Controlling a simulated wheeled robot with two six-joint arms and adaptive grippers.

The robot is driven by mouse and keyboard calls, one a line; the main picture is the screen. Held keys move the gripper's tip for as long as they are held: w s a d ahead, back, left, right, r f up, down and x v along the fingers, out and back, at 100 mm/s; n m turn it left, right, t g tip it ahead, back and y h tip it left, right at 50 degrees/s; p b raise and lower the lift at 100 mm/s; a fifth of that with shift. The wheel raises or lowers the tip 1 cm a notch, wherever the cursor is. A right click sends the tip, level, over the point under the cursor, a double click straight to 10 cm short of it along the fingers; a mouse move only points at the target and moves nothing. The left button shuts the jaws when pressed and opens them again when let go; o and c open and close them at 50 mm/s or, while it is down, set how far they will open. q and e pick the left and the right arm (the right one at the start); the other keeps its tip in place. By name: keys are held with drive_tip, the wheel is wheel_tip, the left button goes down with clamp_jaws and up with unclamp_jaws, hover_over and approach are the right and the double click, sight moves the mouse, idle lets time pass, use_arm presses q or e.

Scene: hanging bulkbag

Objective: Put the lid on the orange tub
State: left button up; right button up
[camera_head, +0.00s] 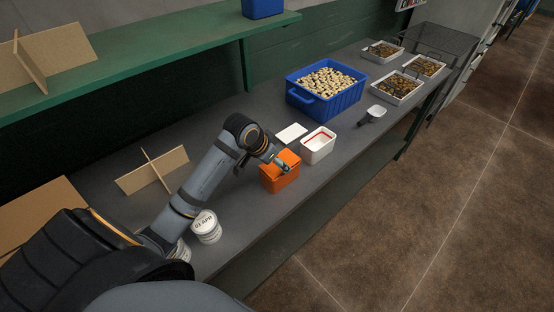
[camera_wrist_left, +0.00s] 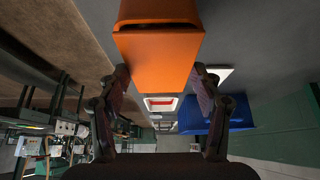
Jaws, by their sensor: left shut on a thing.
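The orange tub (camera_head: 279,184) stands on the grey bench in the head view. A flat orange panel, which looks like the lid (camera_wrist_left: 158,58), lies between my left fingers in the left wrist view. My left gripper (camera_head: 281,164) is at the top of the tub and shut on this lid; its fingers (camera_wrist_left: 160,78) flank the panel's sides. More orange, apparently the tub, shows past the panel's edge. I cannot tell whether the lid is seated or slightly above the rim. My right gripper is not in view.
A white tub (camera_head: 318,149) and a flat white piece (camera_head: 291,133) sit just beyond the orange tub. A blue bin (camera_head: 326,101) of pale pieces is farther back. White labelled containers (camera_head: 207,227) and a cardboard divider (camera_head: 151,171) are nearer. A green shelf (camera_head: 150,75) overhangs the left side.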

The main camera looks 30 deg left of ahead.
use_arm(q)
drive_tip(key=shift+p, duration=0.4)
drive_tip(key=shift+f, duration=0.15)
idle(0.4)
drive_tip(key=o, duration=1)
drive_tip(key=shift+o, duration=0.9)
wheel_tip(320, 180, up, 7)
drive_tip(key=p, duration=0.8)
